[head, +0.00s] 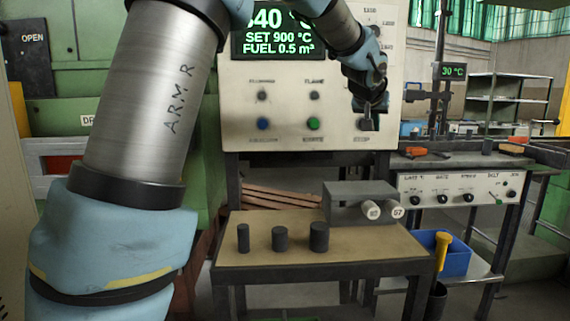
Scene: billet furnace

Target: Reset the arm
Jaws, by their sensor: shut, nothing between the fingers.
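My arm (150,95) rises large on the left of the head view and bends over the top towards the middle right. My gripper (372,122) points down in front of the right side of the furnace control panel (290,85). It is small and dark in the view, and its fingers are shut and empty. It hangs above the small table, clear of the objects there. It hides part of the panel's lower right. Part of the arm's bend lies beyond the top edge of the view.
Several dark cylinders (279,239) stand on the table (270,262), beside a grey block (345,200) with white round ends marked with numbers. A console (460,190) with knobs stands at right, above a blue bin (440,258). Copper-coloured bars (280,196) lie behind the table.

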